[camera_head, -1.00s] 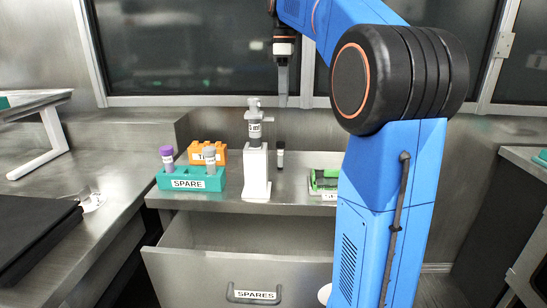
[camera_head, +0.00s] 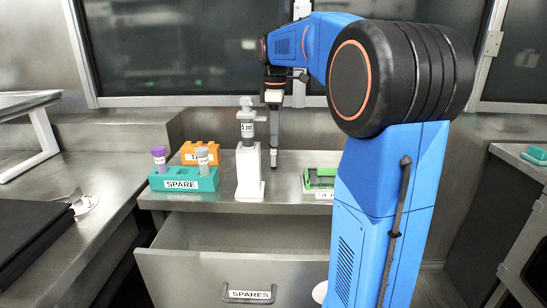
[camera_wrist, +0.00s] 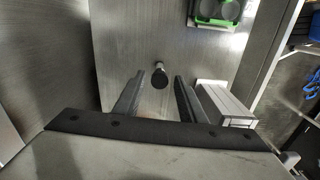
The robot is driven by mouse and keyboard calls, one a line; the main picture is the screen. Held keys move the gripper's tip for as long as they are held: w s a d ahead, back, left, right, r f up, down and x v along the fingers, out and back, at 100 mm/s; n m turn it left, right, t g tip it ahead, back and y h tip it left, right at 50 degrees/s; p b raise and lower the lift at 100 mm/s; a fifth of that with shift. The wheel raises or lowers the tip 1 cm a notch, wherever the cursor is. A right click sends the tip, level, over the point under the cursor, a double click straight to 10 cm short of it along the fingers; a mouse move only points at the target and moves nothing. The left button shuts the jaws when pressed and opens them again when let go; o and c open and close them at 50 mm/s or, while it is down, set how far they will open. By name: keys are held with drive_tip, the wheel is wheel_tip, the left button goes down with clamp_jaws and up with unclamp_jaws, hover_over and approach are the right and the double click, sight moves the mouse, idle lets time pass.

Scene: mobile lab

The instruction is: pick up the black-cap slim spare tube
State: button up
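The slim black-cap tube (camera_wrist: 160,76) stands on the metal counter in the wrist view, seen from above. It lies between the tips of my gripper (camera_wrist: 158,86), which is open, with a gap on each side of the tube. In the head view my gripper (camera_head: 274,143) points straight down, with its tips low near the counter, just right of a white stand. There the fingers overlap the tube's place, so I cannot tell the tube apart from them. How far the fingers reach down around the tube is unclear.
The white stand (camera_head: 249,176) holding a grey tube (camera_head: 247,127) is close left of my gripper. A teal SPARE rack (camera_head: 184,181) and an orange rack (camera_head: 199,154) are farther left. A green rack (camera_head: 321,177) is right. The SPARES drawer (camera_head: 200,268) is open below.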

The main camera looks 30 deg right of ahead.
hover_over(274, 168)
drive_tip(key=shift+w+d+f, duration=0.1)
drive_tip(key=shift+w+f, duration=0.05)
drive_tip(key=shift+f, duration=0.65)
drive_tip(key=shift+w+d+f, duration=0.1)
drive_tip(key=shift+w+f, duration=0.05)
drive_tip(key=shift+f, duration=0.6)
drive_tip(key=shift+w+d+f, duration=0.1)
drive_tip(key=shift+w+f, duration=0.05)
drive_tip(key=shift+f, duration=0.65)
drive_tip(key=shift+c, duration=0.6)
drive_tip(key=c, duration=0.8)
